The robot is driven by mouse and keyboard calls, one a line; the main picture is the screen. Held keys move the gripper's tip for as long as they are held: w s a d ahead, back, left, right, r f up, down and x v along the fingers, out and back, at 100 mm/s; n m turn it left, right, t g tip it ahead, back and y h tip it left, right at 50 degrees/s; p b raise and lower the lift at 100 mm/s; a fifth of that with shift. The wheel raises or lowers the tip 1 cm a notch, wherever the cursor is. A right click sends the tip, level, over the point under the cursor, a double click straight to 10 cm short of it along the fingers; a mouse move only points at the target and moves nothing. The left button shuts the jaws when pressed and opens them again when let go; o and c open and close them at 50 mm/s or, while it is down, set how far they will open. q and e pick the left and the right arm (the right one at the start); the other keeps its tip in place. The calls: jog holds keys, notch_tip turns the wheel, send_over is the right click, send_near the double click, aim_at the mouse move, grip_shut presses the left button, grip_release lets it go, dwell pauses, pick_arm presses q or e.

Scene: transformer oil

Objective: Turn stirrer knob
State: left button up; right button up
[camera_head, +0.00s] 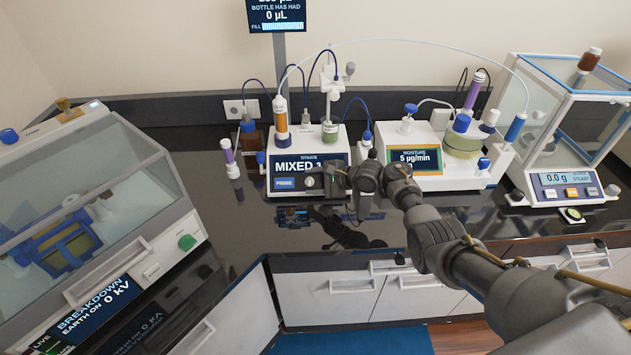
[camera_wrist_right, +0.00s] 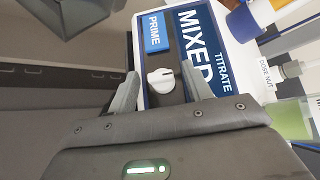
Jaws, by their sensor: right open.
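The titrator (camera_head: 322,150) stands on the dark bench at the middle of the head view, its blue front panel reading MIXED 3. Its stirrer knob (camera_head: 309,182) is low on this front, right of the blue PRIME button (camera_head: 285,184). My right gripper (camera_head: 330,178) is in front of the panel. In the right wrist view its fingers (camera_wrist_right: 160,92) are open, one on each side of the knob, with a gap visible on both sides. My left gripper is not in view.
A moisture unit (camera_head: 408,145) stands right of the titrator, with a glass-walled balance (camera_head: 568,184) beyond. A breakdown tester (camera_head: 95,200) fills the left. The bench in front is mostly clear.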

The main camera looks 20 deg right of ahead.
jog(key=v, duration=1)
jog(key=shift+s+d+p, duration=0.2)
jog(key=shift+s+p, duration=0.05)
jog(key=shift+p, duration=0.05)
jog(key=shift+r, duration=0.15)
